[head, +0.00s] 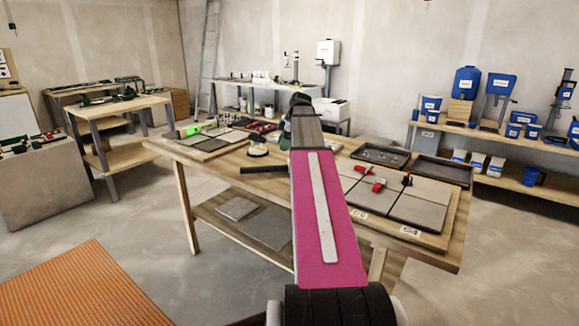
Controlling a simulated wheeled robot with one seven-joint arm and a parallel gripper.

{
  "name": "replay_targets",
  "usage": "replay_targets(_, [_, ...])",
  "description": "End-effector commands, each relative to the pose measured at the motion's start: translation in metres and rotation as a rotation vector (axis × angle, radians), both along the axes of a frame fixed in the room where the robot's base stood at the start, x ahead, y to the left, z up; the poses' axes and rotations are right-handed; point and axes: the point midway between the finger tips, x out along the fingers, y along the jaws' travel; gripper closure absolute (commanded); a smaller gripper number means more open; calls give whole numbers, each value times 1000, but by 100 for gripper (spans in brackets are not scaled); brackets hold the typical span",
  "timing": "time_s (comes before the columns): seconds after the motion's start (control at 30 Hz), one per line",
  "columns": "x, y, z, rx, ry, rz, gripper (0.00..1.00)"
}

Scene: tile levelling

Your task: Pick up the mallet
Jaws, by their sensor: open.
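A dark bar (255,170) lies on the wooden workbench (226,165), just left of my pink arm link. It may be part of the mallet, but its right end runs close to my arm and its shape is too small to tell. No other mallet can be made out. My arm reaches forward over the middle of the bench and covers part of it. The jaws of my gripper are hidden beyond the far end of the arm.
Grey tiles with red and black levelling pieces (370,186) lie on a board at the bench's right. Dark trays (443,170) stand behind them. A pale round item (258,150) and a green-marked tool (195,128) are at left. Shelves line the walls.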

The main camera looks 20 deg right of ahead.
Motion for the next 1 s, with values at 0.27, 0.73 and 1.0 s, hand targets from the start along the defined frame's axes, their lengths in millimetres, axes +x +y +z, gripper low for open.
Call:
replay_targets(0.27, [2,14,-34,0,2,1,47])
replay_targets(0.73, [4,23,-75,1,3,-1,47])
replay_targets(1.0, [7,31,-100,0,0,-1,47])
